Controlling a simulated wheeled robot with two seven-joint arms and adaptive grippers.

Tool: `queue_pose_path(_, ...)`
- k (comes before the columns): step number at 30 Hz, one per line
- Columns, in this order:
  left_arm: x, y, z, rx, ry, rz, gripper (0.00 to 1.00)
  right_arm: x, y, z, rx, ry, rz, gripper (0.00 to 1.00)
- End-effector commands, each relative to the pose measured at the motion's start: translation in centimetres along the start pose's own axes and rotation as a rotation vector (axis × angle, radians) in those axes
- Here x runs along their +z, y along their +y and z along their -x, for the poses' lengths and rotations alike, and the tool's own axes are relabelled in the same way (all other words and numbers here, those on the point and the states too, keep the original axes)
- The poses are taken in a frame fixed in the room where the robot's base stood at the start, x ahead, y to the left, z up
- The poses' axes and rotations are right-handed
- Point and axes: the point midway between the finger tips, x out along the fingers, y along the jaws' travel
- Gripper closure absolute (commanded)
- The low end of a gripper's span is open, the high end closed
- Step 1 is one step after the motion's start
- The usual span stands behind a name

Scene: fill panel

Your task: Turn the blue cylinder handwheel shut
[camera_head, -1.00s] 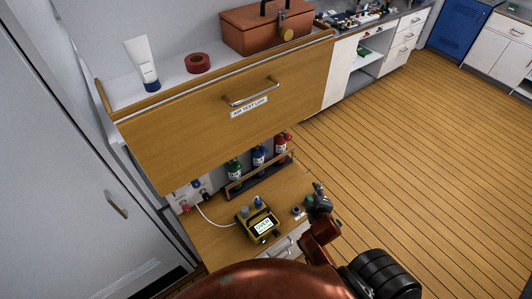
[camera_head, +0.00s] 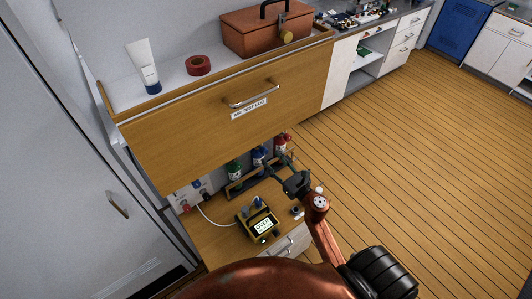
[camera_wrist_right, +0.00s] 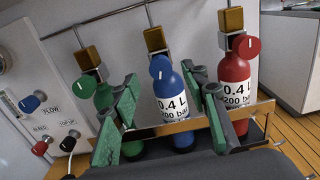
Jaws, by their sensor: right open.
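The blue cylinder (camera_wrist_right: 171,98) stands in a rack between a green and a red cylinder. It also shows in the head view (camera_head: 258,156). Its round blue handwheel (camera_wrist_right: 159,67) faces the right wrist camera, with a white mark on it, below a brass valve block (camera_wrist_right: 154,39). My right gripper (camera_wrist_right: 165,105) is open, its green-padded fingers on either side of the blue cylinder in the wrist view. In the head view the right gripper (camera_head: 275,168) is in front of the rack. Whether the fingers touch anything cannot be told. My left gripper is not in view.
The green cylinder (camera_wrist_right: 104,97) and red cylinder (camera_wrist_right: 236,88) stand close on both sides, behind a rack rail (camera_wrist_right: 170,129). A panel with knobs (camera_wrist_right: 45,110) is at left. A yellow meter (camera_head: 259,224) sits on the bench below. A drawer front (camera_head: 220,120) overhangs the rack.

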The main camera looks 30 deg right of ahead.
Motion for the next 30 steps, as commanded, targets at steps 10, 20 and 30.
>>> queue_pose_path(10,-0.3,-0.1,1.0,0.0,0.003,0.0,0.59,0.1,-0.1,-4.5,-0.002,-0.001,-0.004,0.59)
queue_pose_path(20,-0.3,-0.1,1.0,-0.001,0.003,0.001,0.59,0.0,-0.1,-4.9,-0.002,-0.001,-0.005,0.59)
queue_pose_path(30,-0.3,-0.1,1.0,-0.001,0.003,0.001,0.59,0.0,0.0,-4.8,-0.002,-0.001,-0.005,0.82)
